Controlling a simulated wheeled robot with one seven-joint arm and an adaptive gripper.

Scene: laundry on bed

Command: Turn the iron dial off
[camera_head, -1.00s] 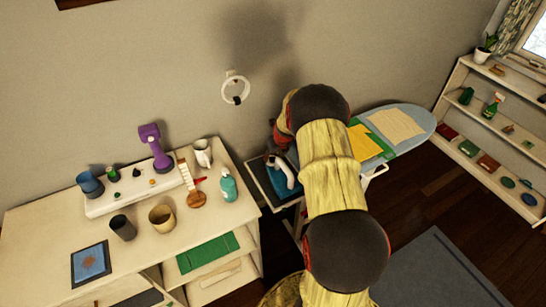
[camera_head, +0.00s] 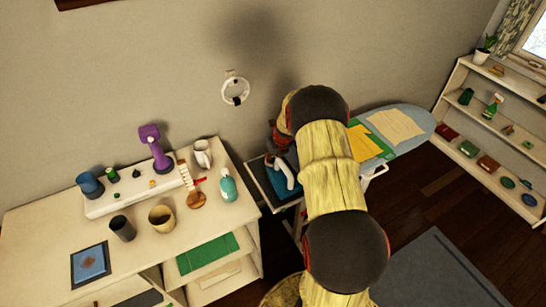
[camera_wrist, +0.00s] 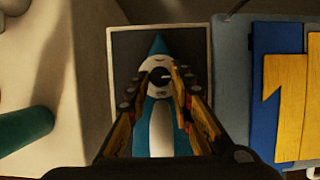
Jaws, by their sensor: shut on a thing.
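My gripper (camera_wrist: 160,72) is above the iron, a finger on each side, and is shut on the dial. The exact finger contact is hard to see. In the head view, the iron (camera_head: 283,174) shows at the left end of the ironing board, partly hidden by my gripper and arm.
The ironing board (camera_head: 408,117) carries folded yellow and green cloths (camera_head: 395,126). A white table (camera_head: 150,248) with mugs, bottles and a purple device (camera_head: 154,146) stands to the left. Shelves (camera_head: 490,120) stand at the right. Dark floor lies between.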

